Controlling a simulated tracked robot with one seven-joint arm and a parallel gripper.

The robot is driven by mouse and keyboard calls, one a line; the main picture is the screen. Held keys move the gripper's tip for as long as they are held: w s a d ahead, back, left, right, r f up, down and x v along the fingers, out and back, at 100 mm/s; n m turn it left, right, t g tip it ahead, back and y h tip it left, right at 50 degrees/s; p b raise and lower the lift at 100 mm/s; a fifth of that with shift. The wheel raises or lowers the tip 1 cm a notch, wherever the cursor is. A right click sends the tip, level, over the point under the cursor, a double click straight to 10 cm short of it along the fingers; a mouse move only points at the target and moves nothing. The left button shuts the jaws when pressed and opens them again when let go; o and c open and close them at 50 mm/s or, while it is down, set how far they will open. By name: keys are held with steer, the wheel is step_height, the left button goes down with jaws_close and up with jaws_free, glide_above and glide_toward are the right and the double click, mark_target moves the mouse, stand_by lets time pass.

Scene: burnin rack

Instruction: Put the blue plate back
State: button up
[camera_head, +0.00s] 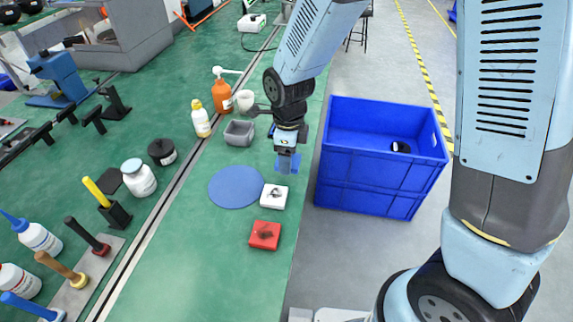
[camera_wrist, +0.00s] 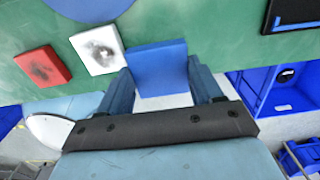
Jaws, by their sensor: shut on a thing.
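The blue plate (camera_wrist: 158,68) is a flat square piece held between the two fingers of my gripper (camera_wrist: 160,90) in the wrist view. In the head view my gripper (camera_head: 287,166) points down at the right edge of the green table, and the plate (camera_head: 289,161) shows only in part at its fingers. I cannot tell whether the plate touches the table. A white square plate (camera_head: 274,196) with a dark mark lies near my gripper. A similar red plate (camera_head: 264,235) lies beside it. Both also show in the wrist view, white (camera_wrist: 98,49) and red (camera_wrist: 42,66).
A flat blue disc (camera_head: 236,187) lies left of the white plate. A grey open box (camera_head: 239,134), an orange bottle (camera_head: 222,94), a white bottle (camera_head: 200,120) and a cup stand behind. A large blue crate (camera_head: 372,185) stands right of the table. The table's front is clear.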

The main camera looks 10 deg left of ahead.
steer(key=shift+w+a+f, duration=0.35)
steer(key=shift+w+f, duration=0.1)
steer(key=shift+f, duration=0.25)
steer(key=shift+w+f, duration=0.1)
steer(key=shift+f, duration=1.5)
steer(key=shift+f, duration=0.15)
steer(key=o, duration=1)
steer(key=shift+o, duration=0.2)
